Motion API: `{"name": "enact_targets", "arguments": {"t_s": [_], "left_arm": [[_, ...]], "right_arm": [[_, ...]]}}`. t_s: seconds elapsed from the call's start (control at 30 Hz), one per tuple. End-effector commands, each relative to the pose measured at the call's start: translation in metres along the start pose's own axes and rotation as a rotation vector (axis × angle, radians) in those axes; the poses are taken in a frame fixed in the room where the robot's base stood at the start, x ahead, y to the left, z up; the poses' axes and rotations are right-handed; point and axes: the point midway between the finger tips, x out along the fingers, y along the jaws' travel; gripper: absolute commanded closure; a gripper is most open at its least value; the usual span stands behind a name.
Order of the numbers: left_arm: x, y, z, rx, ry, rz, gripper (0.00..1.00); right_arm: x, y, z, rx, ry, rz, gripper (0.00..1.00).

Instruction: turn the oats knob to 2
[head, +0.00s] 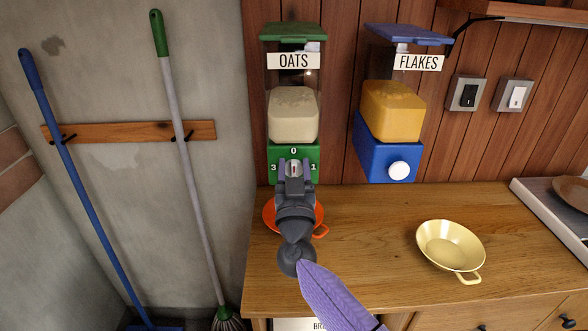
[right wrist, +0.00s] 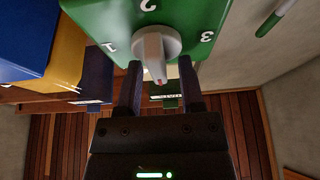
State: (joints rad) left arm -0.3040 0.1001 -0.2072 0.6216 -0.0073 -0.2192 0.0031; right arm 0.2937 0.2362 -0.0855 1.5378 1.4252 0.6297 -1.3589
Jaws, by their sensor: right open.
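The oats dispenser (head: 294,112) hangs on the wood wall, with a green base carrying 0 at top, 3 at left and 1 at right. Its pale knob (head: 293,168) is partly hidden by my right gripper (head: 294,171). In the right wrist view, where the dial appears upside down, the knob (right wrist: 156,46) has a bar handle with a red tip pointing down, away from the 2 and toward the 0 side. My right gripper (right wrist: 160,80) is open, its fingers on either side of the handle's tip with gaps visible. My left gripper is out of view.
An orange pan (head: 270,218) sits on the counter below the dispenser, partly behind my arm. The blue flakes dispenser (head: 388,150) is to the right. A cream pan (head: 450,245) stands on the counter's right. A broom and another long handle hang at left.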

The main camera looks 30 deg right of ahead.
Motion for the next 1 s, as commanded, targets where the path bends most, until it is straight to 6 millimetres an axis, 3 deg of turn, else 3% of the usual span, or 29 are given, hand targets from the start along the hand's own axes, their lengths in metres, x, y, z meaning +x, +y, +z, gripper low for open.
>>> {"name": "enact_targets", "arguments": {"t_s": [0.03, 0.2, 0.67, 1.0], "left_arm": [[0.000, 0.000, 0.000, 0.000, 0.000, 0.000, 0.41], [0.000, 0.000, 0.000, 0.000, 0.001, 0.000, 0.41], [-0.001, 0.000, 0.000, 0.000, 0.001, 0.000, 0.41], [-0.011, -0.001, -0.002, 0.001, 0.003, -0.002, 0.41]], "right_arm": [[0.000, 0.000, 0.000, 0.000, 0.000, 0.000, 0.64], [0.000, 0.000, 0.000, 0.000, -0.001, 0.000, 1.00], [-0.002, 0.000, 0.003, 0.020, -0.009, 0.007, 1.00], [-0.003, 0.002, 0.004, 0.214, -0.013, 0.087, 1.00]]}}
